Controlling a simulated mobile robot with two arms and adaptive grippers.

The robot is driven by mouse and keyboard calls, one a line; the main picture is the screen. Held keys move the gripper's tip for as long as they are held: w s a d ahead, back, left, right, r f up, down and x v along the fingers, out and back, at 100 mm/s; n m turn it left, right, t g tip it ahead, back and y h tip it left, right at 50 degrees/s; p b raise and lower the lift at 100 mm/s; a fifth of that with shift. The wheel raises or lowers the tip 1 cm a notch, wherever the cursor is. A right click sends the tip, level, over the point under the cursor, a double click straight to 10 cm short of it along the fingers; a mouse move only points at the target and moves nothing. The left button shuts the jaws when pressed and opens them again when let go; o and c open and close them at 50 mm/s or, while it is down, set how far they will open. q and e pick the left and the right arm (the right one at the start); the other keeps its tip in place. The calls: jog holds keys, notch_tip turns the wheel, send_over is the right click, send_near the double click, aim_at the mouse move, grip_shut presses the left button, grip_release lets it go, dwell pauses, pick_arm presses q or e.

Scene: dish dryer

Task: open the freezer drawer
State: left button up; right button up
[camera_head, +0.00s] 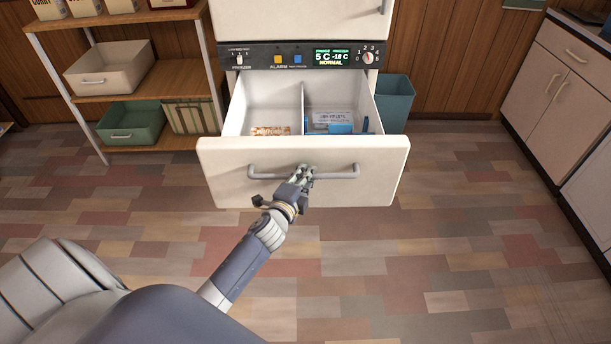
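The freezer drawer (228,172) is pulled out from the white fridge, below its dark control panel (263,60). Its inside shows, with a divider down the middle. A grey bar handle (340,171) runs across the drawer front. My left gripper (303,174) is at the middle of this handle, with its fingers at the bar. The fingers are small and partly overlap the handle, so I cannot tell whether they are closed around it. My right gripper is not in view.
Food packs (270,131) and blue items (341,127) lie in the drawer. A shelf with bins (110,68) stands at the left, a blue-grey bin (397,100) beside the fridge, white cabinets (560,95) at the right. The floor (440,250) before the drawer is clear.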

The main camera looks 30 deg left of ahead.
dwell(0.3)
pick_arm(q)
jog(key=v, duration=1.2)
dwell(0.3)
